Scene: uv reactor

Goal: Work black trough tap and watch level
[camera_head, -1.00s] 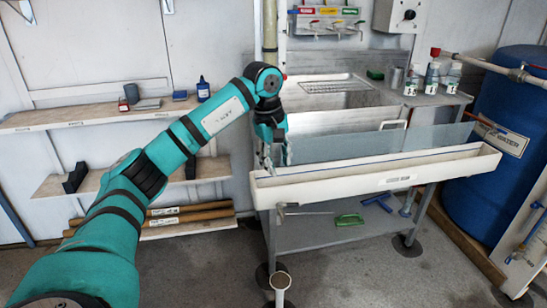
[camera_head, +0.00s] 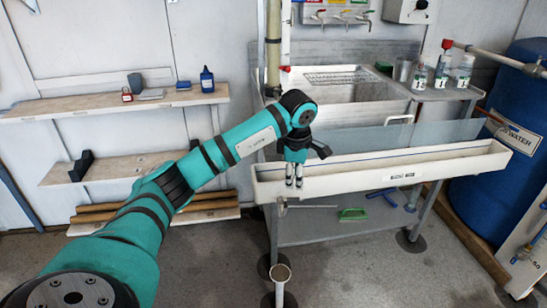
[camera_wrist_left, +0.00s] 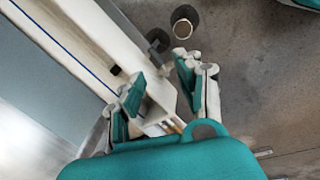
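The long white trough (camera_head: 345,183) hangs along the front of the sink bench, with a blue line inside it. In the left wrist view the trough (camera_wrist_left: 100,35) runs in from the upper left. A small black piece (camera_wrist_left: 115,70) shows on it; I cannot tell if this is the tap. A grey lever-like fitting (camera_head: 283,207) sits under the trough's left end. My left gripper (camera_head: 294,182) points down at the trough's front wall near that end. In the left wrist view its fingers (camera_wrist_left: 158,82) are apart, with nothing clearly held. My right gripper is out of view.
A pale upright pipe with an open top (camera_head: 281,273) stands on the floor below the trough's left end. The sink (camera_head: 345,91) is behind the trough. A blue barrel (camera_head: 503,150) stands at the right. A green brush (camera_head: 353,214) lies on the lower shelf.

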